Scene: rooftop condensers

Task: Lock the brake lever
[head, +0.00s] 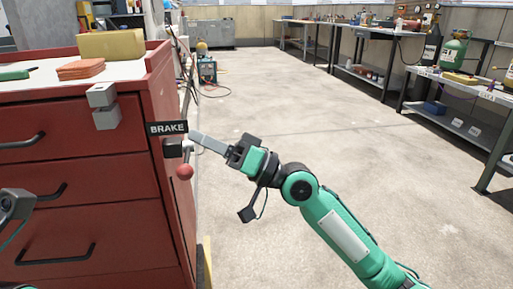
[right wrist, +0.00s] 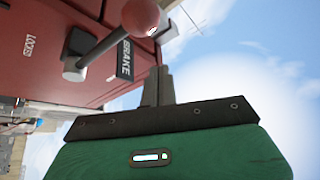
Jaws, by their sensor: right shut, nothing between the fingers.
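The brake lever, with its red ball knob (head: 184,172), sits on the side of the red cabinet (head: 80,190), under the black BRAKE label (head: 167,128). In the right wrist view the knob (right wrist: 140,15) is at the top, and its grey rod runs down left to a dark pivot (right wrist: 75,66). White letters reading LOCKED (right wrist: 28,45) show on the red panel left of the pivot. My right gripper (head: 197,138) is shut and empty, its fingertips near the label, above and right of the knob. In the right wrist view its fingers (right wrist: 160,72) appear apart from the knob.
Workbenches (head: 370,65) stand along the right. The concrete floor (head: 290,110) between is largely clear.

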